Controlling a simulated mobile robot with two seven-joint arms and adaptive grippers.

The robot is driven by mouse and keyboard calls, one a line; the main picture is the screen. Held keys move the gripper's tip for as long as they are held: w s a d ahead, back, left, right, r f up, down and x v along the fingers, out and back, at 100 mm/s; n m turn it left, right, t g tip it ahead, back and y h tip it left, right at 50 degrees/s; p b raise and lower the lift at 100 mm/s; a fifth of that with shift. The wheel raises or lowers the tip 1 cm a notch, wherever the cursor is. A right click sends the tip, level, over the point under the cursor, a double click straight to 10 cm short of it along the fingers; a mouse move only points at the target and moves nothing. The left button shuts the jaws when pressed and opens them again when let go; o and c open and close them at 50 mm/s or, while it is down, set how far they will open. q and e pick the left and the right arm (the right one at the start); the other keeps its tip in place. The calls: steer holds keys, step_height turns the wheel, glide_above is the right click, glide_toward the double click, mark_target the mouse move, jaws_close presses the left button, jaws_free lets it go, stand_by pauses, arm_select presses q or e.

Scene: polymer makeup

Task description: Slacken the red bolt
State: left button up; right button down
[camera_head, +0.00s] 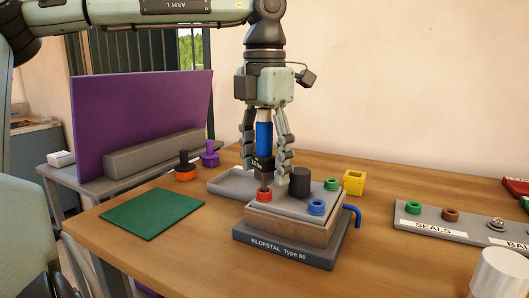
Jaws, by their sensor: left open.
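The red bolt (264,195) sits at the near-left corner of the plate on a box-like fixture (290,252) labelled "KLOFSTAL Type 60". A driver tool with a blue handle (264,136) and a dark lower part stands upright over the red bolt. Its tip appears to meet the bolt, but the exact contact is too small to tell. My left gripper (266,165) points down from above, with its jaws open and its fingers on both sides of the tool. My right gripper is not in view.
Blue (317,207) and green (332,184) rings and a black cylinder (299,182) are on the fixture, with a blue hook (353,215) at its side. A grey tray (232,183) is behind. A seals board (455,228) lies right, a green mat (152,213) left.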

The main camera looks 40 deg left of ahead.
arm_select(q)
jaws_close()
steer(key=shift+n, duration=0.9)
steer(key=shift+n+b, duration=0.3)
steer(key=shift+n, duration=0.6)
steer(key=shift+n+b, duration=0.3)
steer(key=shift+n, duration=0.6)
